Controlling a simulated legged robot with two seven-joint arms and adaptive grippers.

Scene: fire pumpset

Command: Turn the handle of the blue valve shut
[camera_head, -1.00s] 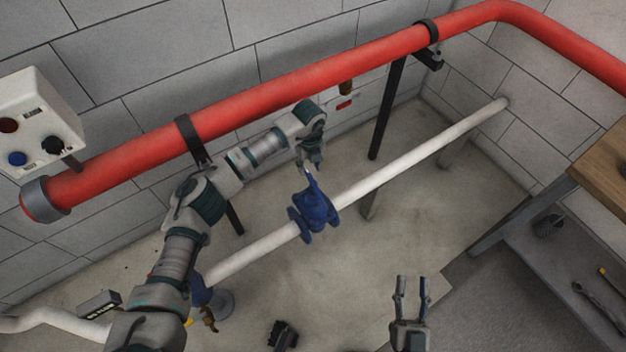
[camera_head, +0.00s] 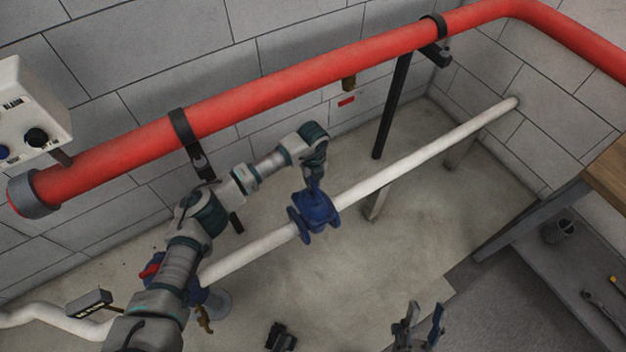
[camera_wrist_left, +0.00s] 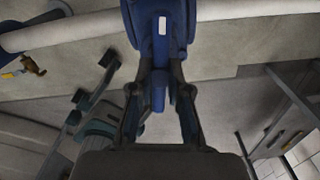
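The blue valve (camera_head: 315,212) sits on the white pipe, and its body fills the top middle of the left wrist view (camera_wrist_left: 160,30). Its blue handle (camera_wrist_left: 158,92) points toward the wrist camera. My left gripper (camera_head: 314,182) is at the handle, above the valve body. In the left wrist view its two fingers (camera_wrist_left: 160,100) stand on either side of the handle, with visible gaps beside it, so it looks open. Whether the fingertips touch the handle is hard to tell. My right gripper (camera_head: 420,322) is open and empty, low in the head view, away from the valve.
The white pipe (camera_head: 420,160) runs from lower left to the right wall. A thick red pipe (camera_head: 300,90) passes behind and above my left arm. A dark support post (camera_head: 393,105) stands right of the valve. A workbench (camera_head: 560,215) stands at right.

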